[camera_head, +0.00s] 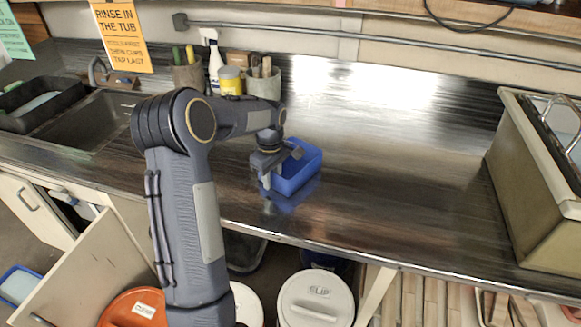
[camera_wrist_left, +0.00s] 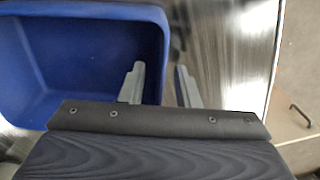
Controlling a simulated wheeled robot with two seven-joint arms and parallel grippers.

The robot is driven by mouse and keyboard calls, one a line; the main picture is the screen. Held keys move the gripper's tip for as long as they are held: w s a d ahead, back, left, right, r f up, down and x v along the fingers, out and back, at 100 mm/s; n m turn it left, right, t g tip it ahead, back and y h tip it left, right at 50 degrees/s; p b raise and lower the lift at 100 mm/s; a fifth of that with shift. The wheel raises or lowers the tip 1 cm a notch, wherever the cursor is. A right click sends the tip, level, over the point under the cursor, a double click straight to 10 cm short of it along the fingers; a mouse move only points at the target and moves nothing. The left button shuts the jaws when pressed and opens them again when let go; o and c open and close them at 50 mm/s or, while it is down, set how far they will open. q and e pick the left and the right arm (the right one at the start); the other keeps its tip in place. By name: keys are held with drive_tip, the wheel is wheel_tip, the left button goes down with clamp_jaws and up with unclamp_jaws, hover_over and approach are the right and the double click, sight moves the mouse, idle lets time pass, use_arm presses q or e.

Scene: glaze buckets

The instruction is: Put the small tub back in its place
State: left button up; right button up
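The small blue tub (camera_head: 305,168) stands on the dark metal counter, near its front edge and right of my left arm. My left gripper (camera_head: 268,182) points down at the tub's near left side. In the left wrist view the tub (camera_wrist_left: 85,55) fills the upper left and looks empty. There my left gripper (camera_wrist_left: 160,72) is open, with one finger over the inside of the tub and the other outside its wall. Clear gaps show between the fingers and the wall. My right gripper is not in view.
The counter (camera_head: 400,170) is clear right of the tub, up to a large beige basin (camera_head: 530,170). Pots, a spray bottle (camera_head: 214,65) and a yellow can (camera_head: 230,82) stand behind. A sink (camera_head: 85,120) is at left. Lidded buckets (camera_head: 315,300) stand below the front edge.

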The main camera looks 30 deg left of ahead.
use_arm(q)
clamp_jaws()
idle(0.3)
drive_tip(key=shift+r, duration=0.45)
wheel_tip(320, 180, up, 2)
drive_tip(key=shift+w+r, duration=0.1)
drive_tip(key=shift+r, duration=0.1)
drive_tip(key=s+d+r+b, duration=0.3)
drive_tip(key=s+d+r, duration=0.4)
drive_tip(key=s, duration=0.5)
wheel_tip(320, 180, up, 3)
drive_tip(key=shift+d+f, duration=0.1)
drive_tip(key=shift+d, duration=0.3)
